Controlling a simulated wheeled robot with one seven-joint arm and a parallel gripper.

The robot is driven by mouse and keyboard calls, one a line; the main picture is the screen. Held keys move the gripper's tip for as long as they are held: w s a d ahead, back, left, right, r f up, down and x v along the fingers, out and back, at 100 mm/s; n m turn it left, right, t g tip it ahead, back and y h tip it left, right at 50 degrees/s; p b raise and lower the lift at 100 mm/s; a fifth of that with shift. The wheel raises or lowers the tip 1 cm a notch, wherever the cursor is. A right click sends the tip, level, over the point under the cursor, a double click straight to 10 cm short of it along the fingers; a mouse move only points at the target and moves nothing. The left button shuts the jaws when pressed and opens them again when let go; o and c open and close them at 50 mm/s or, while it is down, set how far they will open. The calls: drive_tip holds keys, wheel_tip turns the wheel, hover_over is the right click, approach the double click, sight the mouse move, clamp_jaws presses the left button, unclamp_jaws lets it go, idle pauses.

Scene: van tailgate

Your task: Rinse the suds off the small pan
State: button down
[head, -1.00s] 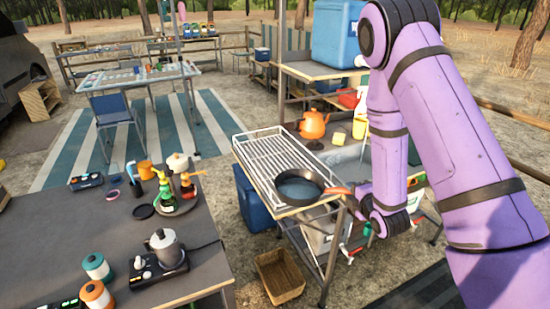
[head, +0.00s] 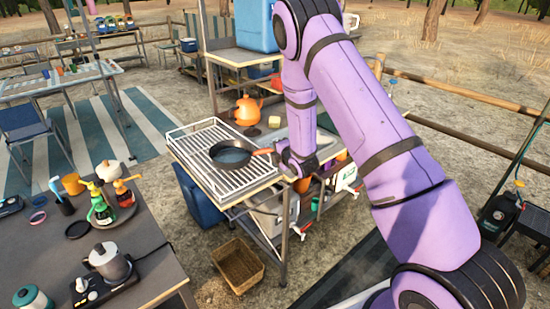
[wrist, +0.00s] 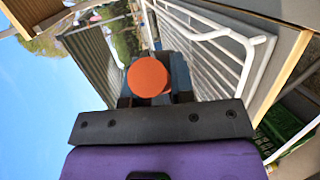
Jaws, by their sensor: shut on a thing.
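The small pan (head: 228,156) is dark, with a grey-blue inside, and is level over the right side of the white wire rack (head: 209,179). I cannot tell whether it touches the rack, and no suds can be made out. Its orange handle (head: 262,151) points right to my gripper (head: 277,152), which is shut on it. In the wrist view the round orange handle end (wrist: 149,77) sits between the dark fingers of my gripper (wrist: 152,92); the pan's bowl is hidden there. The grey sink basin (head: 325,142) is partly hidden behind my arm.
An orange kettle (head: 247,111) and a yellow sponge (head: 274,121) stand behind the rack. A wicker basket (head: 238,264) is on the ground below. A dark table (head: 45,250) with a moka pot (head: 108,262) stands left. A wooden fence (head: 460,98) runs behind.

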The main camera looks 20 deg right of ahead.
drive_tip(key=shift+w+f, duration=0.25)
drive_tip(key=shift+f, duration=1.6)
drive_tip(key=c, duration=1)
unclamp_jaws()
